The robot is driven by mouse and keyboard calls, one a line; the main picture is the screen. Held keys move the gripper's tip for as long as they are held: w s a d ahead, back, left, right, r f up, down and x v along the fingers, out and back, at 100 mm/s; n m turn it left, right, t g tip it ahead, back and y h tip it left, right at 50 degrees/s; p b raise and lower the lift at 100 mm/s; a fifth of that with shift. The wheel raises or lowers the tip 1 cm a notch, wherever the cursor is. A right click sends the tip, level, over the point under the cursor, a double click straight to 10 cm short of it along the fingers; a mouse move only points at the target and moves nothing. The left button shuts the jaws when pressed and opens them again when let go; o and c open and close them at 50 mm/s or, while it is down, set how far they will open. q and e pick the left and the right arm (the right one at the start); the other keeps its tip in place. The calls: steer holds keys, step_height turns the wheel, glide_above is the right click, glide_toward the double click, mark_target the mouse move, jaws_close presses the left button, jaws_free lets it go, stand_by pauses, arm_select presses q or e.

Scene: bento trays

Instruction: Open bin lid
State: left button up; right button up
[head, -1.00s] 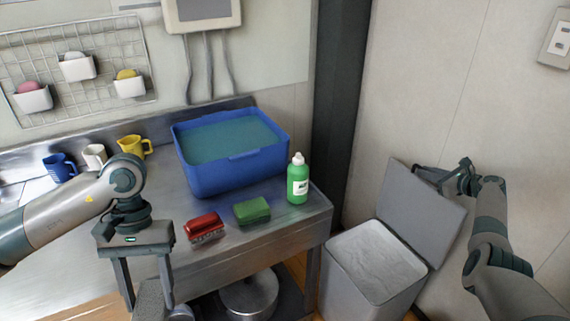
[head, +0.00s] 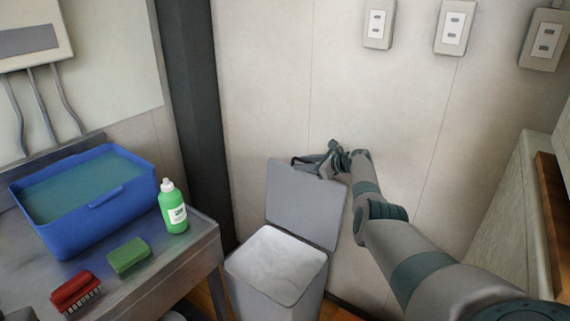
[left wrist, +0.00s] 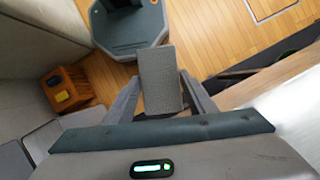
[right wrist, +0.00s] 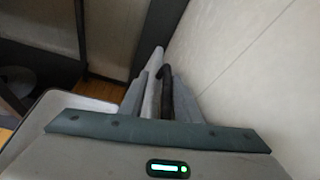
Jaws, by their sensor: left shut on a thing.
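The grey bin (head: 275,290) stands on the floor to the right of the counter, with a pale crumpled liner inside. Its lid (head: 305,205) is raised, standing up at the back of the bin near the wall. My right gripper (head: 312,166) is at the lid's top edge; its fingers look spread apart. In the right wrist view the lid's edge (right wrist: 154,80) and a dark curved piece show between the fingers (right wrist: 160,95). My left gripper (left wrist: 160,95) is shut on a grey block (left wrist: 160,75) and is out of the head view.
A steel counter (head: 200,245) on the left holds a blue tub (head: 70,232) of water, a green bottle (head: 173,210), a green sponge (head: 128,255) and a red brush (head: 74,290). The wall (head: 290,90) is close behind the lid.

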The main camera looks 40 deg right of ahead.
arm_select(q)
steer(key=shift+r, duration=0.15)
arm_select(e)
steer(key=shift+s+r, duration=0.15)
arm_select(q)
steer(key=shift+r+p, duration=0.45)
steer(key=shift+p, duration=0.15)
arm_select(e)
steer(key=shift+v, duration=0.8)
arm_select(q)
steer(key=shift+r+p, duration=0.55)
arm_select(e)
steer(key=v, duration=1)
steer(key=shift+d, duration=0.15)
arm_select(q)
steer(key=shift+w+a, duration=0.1)
steer(key=shift+a, duration=0.05)
